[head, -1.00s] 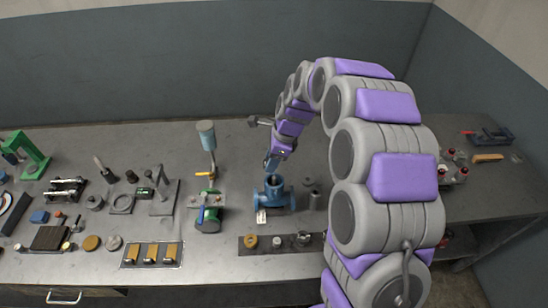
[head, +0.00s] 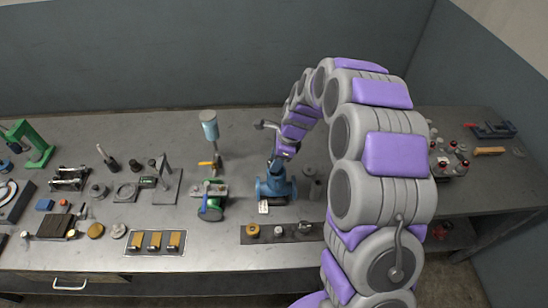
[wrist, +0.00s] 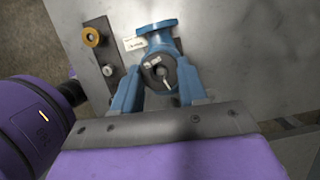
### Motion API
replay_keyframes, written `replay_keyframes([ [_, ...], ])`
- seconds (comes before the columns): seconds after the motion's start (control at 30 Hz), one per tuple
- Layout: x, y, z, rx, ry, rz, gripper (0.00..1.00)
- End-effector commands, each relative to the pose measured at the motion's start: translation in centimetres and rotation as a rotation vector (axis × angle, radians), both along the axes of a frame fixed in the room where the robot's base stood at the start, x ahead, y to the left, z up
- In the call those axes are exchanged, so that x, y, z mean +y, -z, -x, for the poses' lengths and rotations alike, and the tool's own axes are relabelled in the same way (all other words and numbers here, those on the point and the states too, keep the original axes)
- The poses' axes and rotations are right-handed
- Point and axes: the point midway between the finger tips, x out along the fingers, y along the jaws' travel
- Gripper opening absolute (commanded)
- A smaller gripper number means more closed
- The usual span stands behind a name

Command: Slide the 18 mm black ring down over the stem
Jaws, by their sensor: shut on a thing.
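The blue valve body (head: 264,188) stands on the bench in the head view, and its flanged pipe end (wrist: 157,30) shows in the wrist view. My gripper (head: 277,168) is right at the top of the valve. In the wrist view my gripper (wrist: 161,72) has its two blue fingers on either side of a dark round part, which I take as the black ring (wrist: 149,74), and is shut on it. A small pale stem tip (wrist: 165,83) shows within the dark circle. I cannot tell how far down the ring sits.
A dark strip (head: 266,238) with a brass ring (head: 253,231) and small metal parts lies in front of the valve. A green-and-grey device (head: 211,201) stands to the left. A white tag (head: 263,207) is at the valve's front.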

Motion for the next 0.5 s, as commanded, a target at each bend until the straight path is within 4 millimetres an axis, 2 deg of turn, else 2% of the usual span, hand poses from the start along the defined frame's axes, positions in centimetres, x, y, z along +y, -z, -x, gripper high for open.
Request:
replay_keyframes([
  [0.17,-0.2,0.0,0.0,0.0,0.002,-0.002,0.13],
  [0.5,0.8,-0.1,0.0,0.0,0.002,0.006,0.13],
])
